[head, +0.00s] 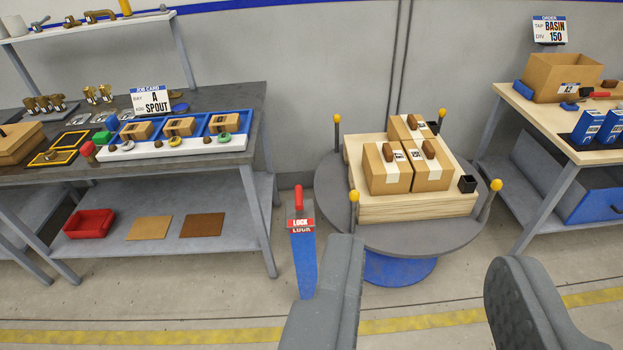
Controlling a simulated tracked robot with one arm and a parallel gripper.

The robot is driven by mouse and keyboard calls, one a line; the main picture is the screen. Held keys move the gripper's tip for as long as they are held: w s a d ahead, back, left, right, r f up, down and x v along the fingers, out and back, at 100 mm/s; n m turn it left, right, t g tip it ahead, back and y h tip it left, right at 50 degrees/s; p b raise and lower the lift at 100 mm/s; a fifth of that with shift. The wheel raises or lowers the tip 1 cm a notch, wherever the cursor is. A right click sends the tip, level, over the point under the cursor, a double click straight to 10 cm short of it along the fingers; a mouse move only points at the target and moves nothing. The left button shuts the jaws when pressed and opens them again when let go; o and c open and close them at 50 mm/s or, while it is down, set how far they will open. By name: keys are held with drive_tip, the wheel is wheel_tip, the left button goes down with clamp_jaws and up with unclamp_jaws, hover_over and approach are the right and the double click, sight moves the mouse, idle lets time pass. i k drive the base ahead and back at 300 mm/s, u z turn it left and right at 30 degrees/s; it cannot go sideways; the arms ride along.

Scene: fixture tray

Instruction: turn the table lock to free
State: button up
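The table lock is a blue post (304,264) with a red lever (298,201) standing up from its top. A red plate (300,223) on it reads LOCK. It stands on the floor left of the round grey turntable (335,205) on a blue base (398,270). My gripper (430,270) is in the foreground with its two grey fingers wide apart and nothing between them. The left finger is just right of the post in the picture and hides a little of its lower right side. I cannot tell how far apart they are in depth.
The turntable carries a wooden pallet (420,207) with several cartons and has yellow-knobbed posts (353,205) on its rim. A grey workbench (220,165) stands left, a wooden-topped bench (545,120) right. Open floor lies in front, crossed by a yellow line (240,336).

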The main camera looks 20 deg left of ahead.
sight(299, 196)
drive_tip(key=u, duration=0.2)
drive_tip(key=i, duration=1.4)
drive_tip(key=u, duration=0.3)
